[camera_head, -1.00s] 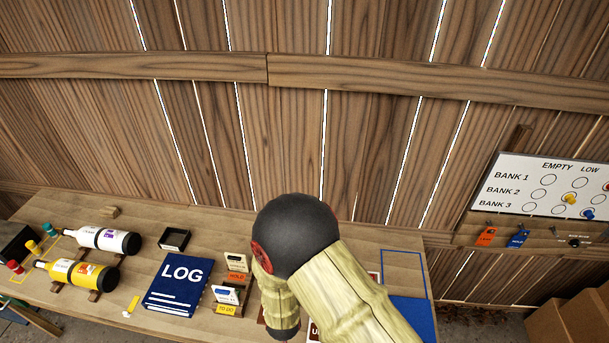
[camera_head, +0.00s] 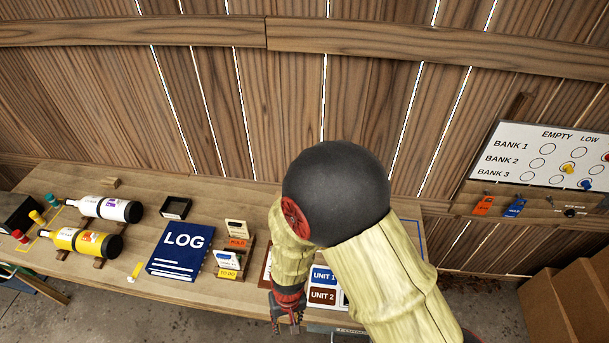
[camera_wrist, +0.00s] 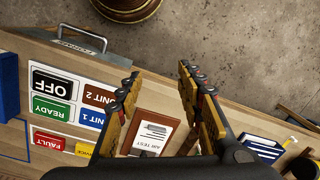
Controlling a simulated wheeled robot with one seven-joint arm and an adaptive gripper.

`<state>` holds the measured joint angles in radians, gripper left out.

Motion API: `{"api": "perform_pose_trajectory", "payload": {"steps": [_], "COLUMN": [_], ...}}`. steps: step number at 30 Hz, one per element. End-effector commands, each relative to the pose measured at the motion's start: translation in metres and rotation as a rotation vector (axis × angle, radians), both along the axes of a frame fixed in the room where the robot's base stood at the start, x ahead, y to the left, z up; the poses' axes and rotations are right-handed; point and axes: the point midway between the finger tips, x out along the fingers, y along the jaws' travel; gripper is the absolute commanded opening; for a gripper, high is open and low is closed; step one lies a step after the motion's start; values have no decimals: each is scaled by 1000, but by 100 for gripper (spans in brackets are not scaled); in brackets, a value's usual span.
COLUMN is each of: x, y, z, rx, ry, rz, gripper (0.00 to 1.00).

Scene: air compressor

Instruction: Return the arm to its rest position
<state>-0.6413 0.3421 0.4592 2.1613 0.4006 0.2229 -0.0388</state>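My arm is bent, with its dark round elbow (camera_head: 335,195) high in the head view, in front of the bench's right part. My gripper (camera_head: 287,325) hangs down at the bench's front edge, to the left of the unit cards. In the wrist view my gripper (camera_wrist: 158,85) is open, its two fingers apart with nothing between them. A brown board with an "AIR TEST" sheet (camera_wrist: 150,136) lies on the bench beyond the fingers. My arm hides part of the bench's right side.
The bench (camera_head: 120,262) carries a blue LOG book (camera_head: 178,250), a white bottle (camera_head: 105,207), a yellow bottle (camera_head: 88,243) and a card holder (camera_head: 229,263). Unit cards (camera_head: 323,285) lie beside my gripper. A bank board (camera_head: 545,160) hangs at right above cardboard boxes (camera_head: 570,300).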

Motion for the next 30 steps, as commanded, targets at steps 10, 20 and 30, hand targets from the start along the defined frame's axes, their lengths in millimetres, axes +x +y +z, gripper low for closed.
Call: {"api": "perform_pose_trajectory", "payload": {"steps": [10,20,30], "x": [3,-5,-14], "y": [-53,-135,-210], "z": [91,155,193], "rx": [28,14,9], "ry": [29,-105,-409], "rz": [34,-25,-182], "gripper": [37,37,37]}}
